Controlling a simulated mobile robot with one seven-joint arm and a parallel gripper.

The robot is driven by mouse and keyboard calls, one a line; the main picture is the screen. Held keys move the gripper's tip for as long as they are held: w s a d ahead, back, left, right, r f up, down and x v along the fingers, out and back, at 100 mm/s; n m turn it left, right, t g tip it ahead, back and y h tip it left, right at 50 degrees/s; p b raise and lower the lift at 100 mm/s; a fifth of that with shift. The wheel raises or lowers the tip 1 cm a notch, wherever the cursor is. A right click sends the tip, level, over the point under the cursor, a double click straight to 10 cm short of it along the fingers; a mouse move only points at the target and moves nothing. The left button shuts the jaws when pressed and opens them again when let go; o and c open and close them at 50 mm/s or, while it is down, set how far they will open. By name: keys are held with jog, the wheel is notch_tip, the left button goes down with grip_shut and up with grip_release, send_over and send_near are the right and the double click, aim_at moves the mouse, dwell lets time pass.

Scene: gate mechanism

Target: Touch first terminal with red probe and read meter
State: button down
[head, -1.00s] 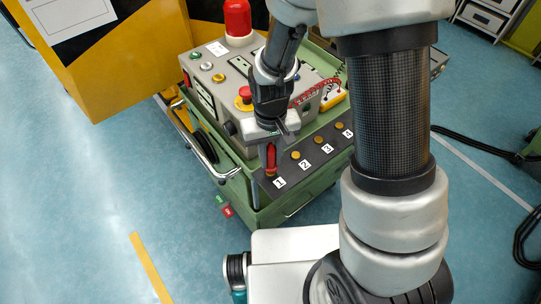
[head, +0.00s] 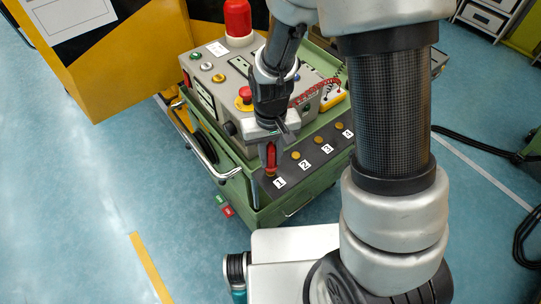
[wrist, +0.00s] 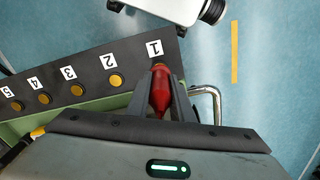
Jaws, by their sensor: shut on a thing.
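My gripper (head: 270,145) is shut on the red probe (head: 271,158), which points down at the terminal labelled 1 (head: 270,173). In the wrist view the red probe (wrist: 160,91) sits between the fingers of my gripper (wrist: 161,96), its tip at the brass edge of the first terminal (wrist: 158,66). The tip appears to meet the terminal, but I cannot tell if it touches. The yellow meter (head: 333,95) lies on the cart beside the red coiled lead (head: 310,93); its reading is too small to make out.
Further brass terminals, such as terminal 2 (head: 295,155), run along the dark strip (wrist: 130,57). The grey control box (head: 215,85) with a red beacon (head: 237,18) stands behind on the green cart (head: 250,195). Blue floor (head: 90,200) is open to the left.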

aim_at(270, 148)
jog(key=shift+r+p, duration=1.45)
jog(key=shift+r, duration=0.8)
jog(key=shift+w+d, duration=0.1)
jog(key=shift+d, duration=0.15)
jog(key=w+d+f+p, duration=0.1)
jog(key=d+p, duration=0.1)
jog(key=d, duration=0.1)
jog(key=d+m+p, duration=0.1)
jog(key=d+p, duration=0.2)
jog(key=w+d+f+m+p, duration=0.1)
jog(key=d+p, duration=0.1)
jog(key=d, duration=0.2)
jog(key=shift+w+f+p, duration=0.3)
jog(key=shift+f+p, duration=0.05)
jog(key=shift+d+f, duration=0.3)
jog(key=shift+d, duration=0.05)
